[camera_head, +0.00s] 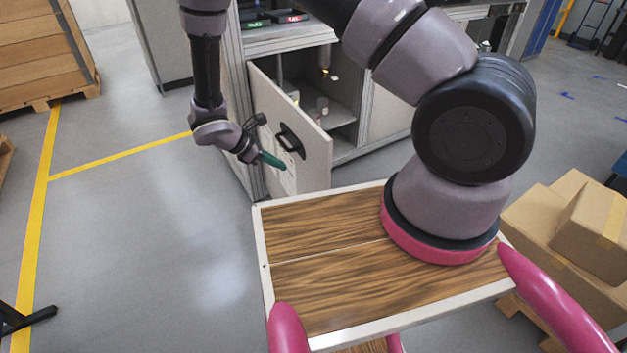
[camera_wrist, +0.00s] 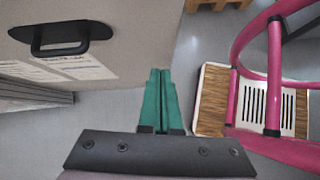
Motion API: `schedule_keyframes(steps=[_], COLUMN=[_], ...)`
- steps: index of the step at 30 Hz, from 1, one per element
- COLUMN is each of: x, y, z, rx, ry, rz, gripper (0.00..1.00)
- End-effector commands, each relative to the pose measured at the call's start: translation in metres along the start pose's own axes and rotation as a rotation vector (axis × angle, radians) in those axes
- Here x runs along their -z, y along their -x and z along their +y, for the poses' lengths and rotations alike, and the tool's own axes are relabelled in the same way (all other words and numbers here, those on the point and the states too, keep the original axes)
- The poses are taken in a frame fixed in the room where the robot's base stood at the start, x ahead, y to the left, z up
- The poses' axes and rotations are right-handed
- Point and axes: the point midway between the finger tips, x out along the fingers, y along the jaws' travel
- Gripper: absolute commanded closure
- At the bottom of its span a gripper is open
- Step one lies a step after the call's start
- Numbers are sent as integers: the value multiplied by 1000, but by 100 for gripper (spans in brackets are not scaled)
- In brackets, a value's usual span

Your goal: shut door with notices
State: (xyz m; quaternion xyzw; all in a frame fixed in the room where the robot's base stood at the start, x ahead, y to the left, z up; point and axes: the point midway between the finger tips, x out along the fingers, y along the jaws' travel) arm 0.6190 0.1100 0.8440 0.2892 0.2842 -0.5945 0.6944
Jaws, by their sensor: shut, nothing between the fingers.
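The door with notices (camera_head: 306,128) stands open from a grey cabinet in the head view, with shelves showing behind it. It carries a black handle (camera_head: 290,140). In the wrist view the door (camera_wrist: 130,50) fills the upper left, with its handle (camera_wrist: 62,36) at the top and white notices (camera_wrist: 78,66) below it. My gripper (camera_head: 283,166) has green fingers and is in front of the door's outer face, near the handle. In the wrist view my gripper's fingers (camera_wrist: 161,76) are together and empty, to the right of the notices. Whether they touch the door I cannot tell.
The cabinet (camera_head: 370,110) holds small items on its inner shelf (camera_head: 335,112). Cardboard boxes (camera_head: 580,225) are stacked at the right. A wooden crate (camera_head: 40,55) stands at the far left. The floor left of the door is clear.

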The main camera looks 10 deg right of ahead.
Motion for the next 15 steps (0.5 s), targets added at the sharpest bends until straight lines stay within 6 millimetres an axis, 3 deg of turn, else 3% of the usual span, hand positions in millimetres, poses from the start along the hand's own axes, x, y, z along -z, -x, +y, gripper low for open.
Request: schedule_keyframes(steps=[1, 5, 11, 15], x=[12, 28, 30, 29], y=[-10, -23, -39, -65], z=[-6, -13, -14, -14], rx=[-11, -31, -34, -31], ry=[48, 115, 133, 132], rz=[-18, -40, -47, -47], gripper=[100, 100, 100, 100])
